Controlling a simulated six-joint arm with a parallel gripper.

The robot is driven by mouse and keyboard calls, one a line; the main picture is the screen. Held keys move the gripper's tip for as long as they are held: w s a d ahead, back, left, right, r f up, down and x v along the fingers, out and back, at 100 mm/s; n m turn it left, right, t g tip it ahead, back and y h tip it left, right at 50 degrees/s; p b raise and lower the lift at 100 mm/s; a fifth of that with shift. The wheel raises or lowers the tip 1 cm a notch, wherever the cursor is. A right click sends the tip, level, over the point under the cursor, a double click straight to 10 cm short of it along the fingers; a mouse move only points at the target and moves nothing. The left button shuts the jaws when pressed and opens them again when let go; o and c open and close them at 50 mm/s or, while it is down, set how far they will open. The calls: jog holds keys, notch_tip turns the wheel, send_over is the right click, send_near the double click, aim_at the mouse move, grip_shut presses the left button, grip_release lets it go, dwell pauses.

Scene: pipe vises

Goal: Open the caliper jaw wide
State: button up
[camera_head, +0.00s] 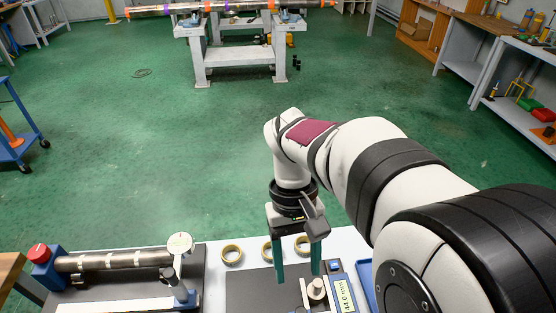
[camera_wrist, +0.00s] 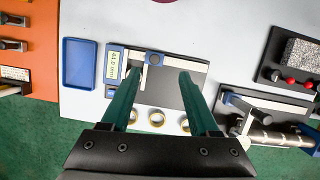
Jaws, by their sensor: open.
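The caliper is a blue unit (camera_head: 346,294) with a pale display reading 44.0 mm, at the bottom of the head view. In the wrist view the caliper unit (camera_wrist: 115,66) sits left of my fingers, with a light beam running right from it and a light jaw below the beam. A small round part (camera_wrist: 154,58) stands at the beam. My gripper (camera_head: 297,278) has two green fingers pointing down over the dark mat. The fingers are apart with nothing between them in the wrist view (camera_wrist: 159,74). Contact with the caliper cannot be told.
Several brass rings (camera_head: 231,254) lie on the pale table behind the dark mat (camera_head: 245,288). A blue tray (camera_wrist: 79,64) lies left of the caliper in the wrist view. A bench fixture with a metal bar (camera_head: 110,260) stands at left in the head view.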

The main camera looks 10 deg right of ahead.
aim_at(300, 309)
jog(key=w+f+n, duration=0.2)
jog(key=w, duration=0.2)
jog(key=shift+g+h, duration=0.3)
jog(key=shift+h, duration=0.1)
jog(key=x, duration=1.6)
jog(key=shift+s+a, duration=0.15)
jog(key=shift+a, duration=0.1)
grip_shut()
jog(key=shift+r, duration=0.1)
